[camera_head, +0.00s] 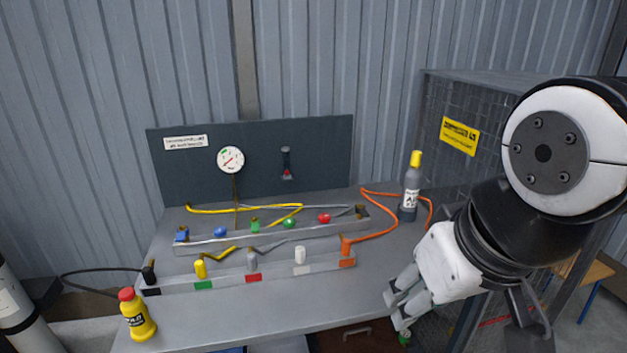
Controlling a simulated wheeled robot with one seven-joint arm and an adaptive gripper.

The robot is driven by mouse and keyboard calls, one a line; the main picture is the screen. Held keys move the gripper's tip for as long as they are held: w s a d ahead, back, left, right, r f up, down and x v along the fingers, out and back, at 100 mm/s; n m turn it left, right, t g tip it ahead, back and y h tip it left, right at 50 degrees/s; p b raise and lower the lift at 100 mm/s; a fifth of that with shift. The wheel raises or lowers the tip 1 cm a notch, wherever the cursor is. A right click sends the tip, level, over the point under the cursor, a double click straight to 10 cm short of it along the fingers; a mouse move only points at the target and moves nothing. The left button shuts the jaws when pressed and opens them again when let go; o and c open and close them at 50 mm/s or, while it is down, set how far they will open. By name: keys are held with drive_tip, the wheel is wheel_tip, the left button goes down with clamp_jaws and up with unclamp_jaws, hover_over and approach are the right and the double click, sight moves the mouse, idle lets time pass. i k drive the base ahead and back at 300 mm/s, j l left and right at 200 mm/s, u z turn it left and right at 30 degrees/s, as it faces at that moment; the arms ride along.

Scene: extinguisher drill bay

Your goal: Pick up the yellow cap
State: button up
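A grey bottle with a white label stands at the back right of the bench and has a yellow cap (415,158) on top. A small yellow plug-like piece (201,268) stands upright on the front rail, left of its middle; I cannot tell whether it also counts as a cap. My gripper (394,310) is over the bench's front right edge, pointing left and down. Its two fingers look apart, with nothing visible between them. It is below the bottle in the picture and well right of the yellow piece, touching neither.
Two rails (222,282) on the bench carry several coloured pieces and hoses. A yellow bottle with a red cap (126,294) stands at the front left. A dark panel (250,160) with a gauge stands behind. A wire cage (440,105) is at right.

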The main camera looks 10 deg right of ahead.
sight(417, 158)
drive_tip(key=i+l, duration=0.2)
drive_tip(key=l, duration=0.2)
drive_tip(key=i+l, duration=0.15)
drive_tip(key=l, duration=0.25)
drive_tip(key=i+l, duration=0.2)
drive_tip(key=l, duration=0.2)
drive_tip(key=i+l, duration=0.15)
drive_tip(key=l, duration=0.25)
drive_tip(key=i+l, duration=0.2)
drive_tip(key=l, duration=0.2)
